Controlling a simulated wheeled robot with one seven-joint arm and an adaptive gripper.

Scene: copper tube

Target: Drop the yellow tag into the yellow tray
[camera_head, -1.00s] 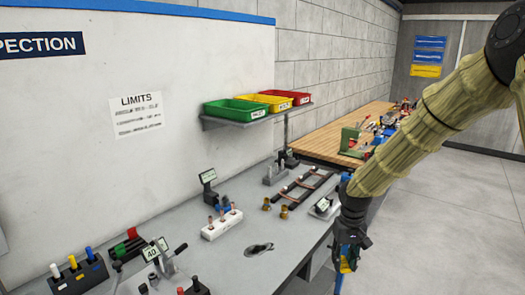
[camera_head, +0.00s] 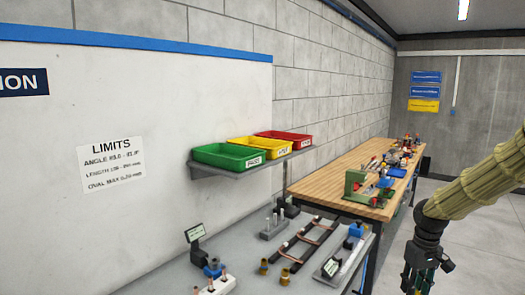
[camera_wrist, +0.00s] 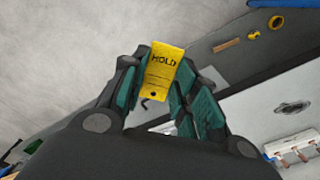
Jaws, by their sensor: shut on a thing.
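The yellow tag (camera_wrist: 162,72), marked HOLD, is gripped between the green-padded fingers of my gripper (camera_wrist: 155,92) in the wrist view. In the head view my gripper (camera_head: 425,272) hangs at the lower right, to the right of the bench, and the tag cannot be made out there. The yellow tray (camera_head: 257,148) sits on a wall shelf, between a green tray and a red tray. My gripper is well to the right of the tray and lower in the picture. The inside of the tray is mostly hidden by its front wall.
The green tray (camera_head: 229,156) and red tray (camera_head: 283,139) flank the yellow one on the grey shelf (camera_head: 229,174). Below stand a dark rack with copper tubes (camera_head: 305,238) and brass fittings (camera_head: 285,276). A wooden bench (camera_head: 333,171) with tools extends behind. Grey floor is clear at right.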

